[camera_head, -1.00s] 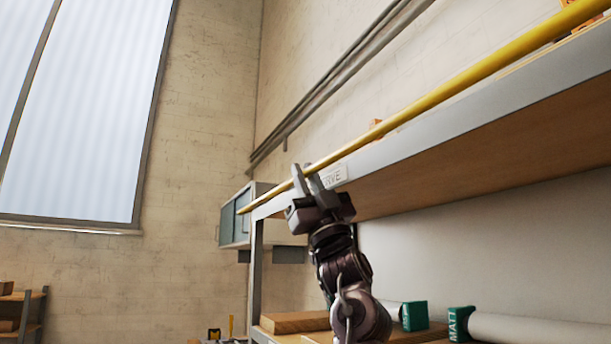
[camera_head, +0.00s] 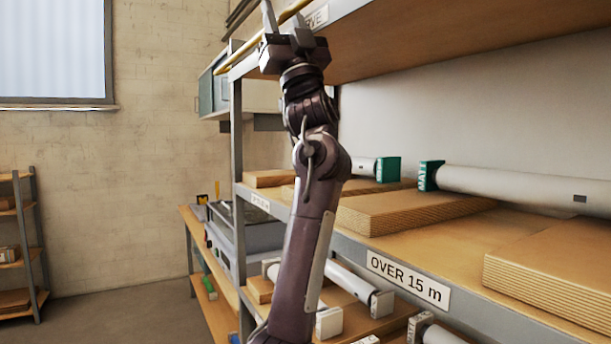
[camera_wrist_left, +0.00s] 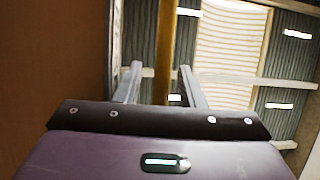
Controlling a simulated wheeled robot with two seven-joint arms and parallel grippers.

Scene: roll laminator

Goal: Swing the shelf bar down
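The yellow shelf bar (camera_head: 238,54) runs along the front of the top shelf at the upper edge of the head view. Only its far end shows there; the rest is out of frame. My left gripper (camera_head: 284,16) is raised at the bar. In the left wrist view the bar (camera_wrist_left: 166,45) passes between the two fingers of my left gripper (camera_wrist_left: 160,85), with a gap visible on each side. The fingers are open around it. My right gripper is not in view.
The top shelf (camera_head: 400,42) lies right of the gripper. Below it, a shelf labelled "OVER 15 m" (camera_head: 408,281) holds boards (camera_head: 400,208) and a white roll (camera_head: 520,188) with a green end. A wooden bench (camera_head: 215,312) stands left of the shelf post (camera_head: 237,140).

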